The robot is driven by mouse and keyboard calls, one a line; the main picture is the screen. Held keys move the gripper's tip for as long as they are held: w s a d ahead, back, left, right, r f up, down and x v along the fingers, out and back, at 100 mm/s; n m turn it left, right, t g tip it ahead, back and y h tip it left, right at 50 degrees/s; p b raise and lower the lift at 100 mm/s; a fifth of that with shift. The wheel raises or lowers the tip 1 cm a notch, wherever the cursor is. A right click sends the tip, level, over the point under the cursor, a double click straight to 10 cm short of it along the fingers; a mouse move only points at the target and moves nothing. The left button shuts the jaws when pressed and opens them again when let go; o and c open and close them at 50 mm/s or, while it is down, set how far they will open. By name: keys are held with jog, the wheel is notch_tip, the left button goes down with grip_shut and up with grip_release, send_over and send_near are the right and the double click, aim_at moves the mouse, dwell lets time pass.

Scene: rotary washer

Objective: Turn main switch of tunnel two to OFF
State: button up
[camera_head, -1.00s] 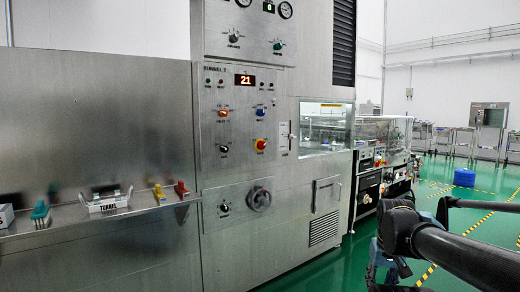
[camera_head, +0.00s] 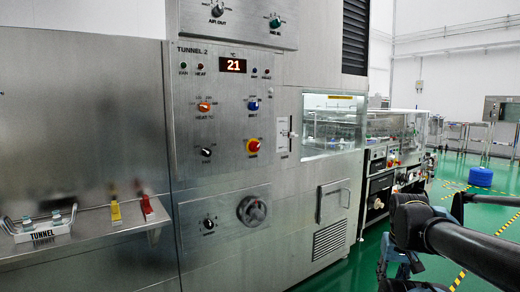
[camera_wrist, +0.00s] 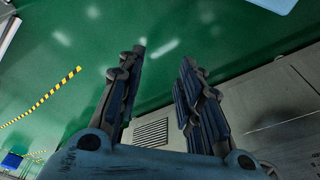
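The control panel (camera_head: 222,110) labelled "TUNNEL 2" is on the steel machine, left of centre in the head view. In the head view my arm is at the lower right, well away from the panel. The red knob is not in the wrist view.
Other knobs are close by: orange (camera_head: 204,106), blue (camera_head: 253,105) and black (camera_head: 206,152). A steel shelf (camera_head: 88,222) with a white tray (camera_head: 40,230) juts out at left. Green floor is open at right.

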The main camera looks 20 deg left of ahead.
aim_at(258, 147)
jog(key=shift+o, duration=0.3)
jog(key=shift+w+d, duration=0.1)
jog(key=shift+w, duration=0.1)
